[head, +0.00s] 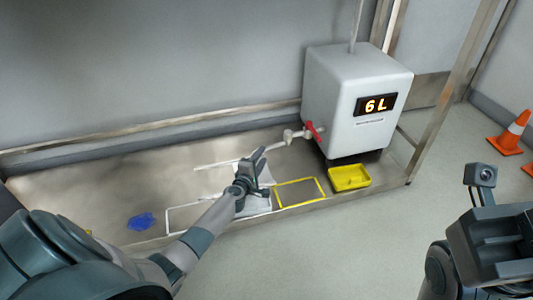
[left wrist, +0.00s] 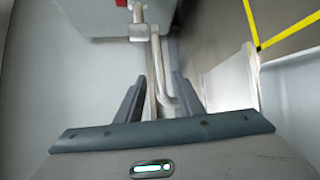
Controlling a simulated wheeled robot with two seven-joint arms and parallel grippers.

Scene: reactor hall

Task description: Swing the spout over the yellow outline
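The spout (head: 220,163) is a thin pale pipe running left from the valve at the lower left of the white tank (head: 345,95). In the left wrist view the spout (left wrist: 157,60) passes down between my fingers and ends in a bend. My left gripper (head: 258,157) is at the spout; its fingers (left wrist: 155,95) stand apart on either side of the pipe, with gaps showing. The yellow outline (head: 277,197) lies on the bench right of my left gripper; its edge (left wrist: 251,25) shows at the upper right of the left wrist view. My right gripper (head: 495,245) is at the lower right, fingertips unclear.
A red lever (head: 314,131) sits on the valve. The tank's display reads 6 L. A yellow tray (head: 349,178) stands right of the yellow outline. A white outline (head: 168,220) and a blue crumpled item (head: 141,222) lie to the left. Orange cones (head: 510,136) stand on the floor at right.

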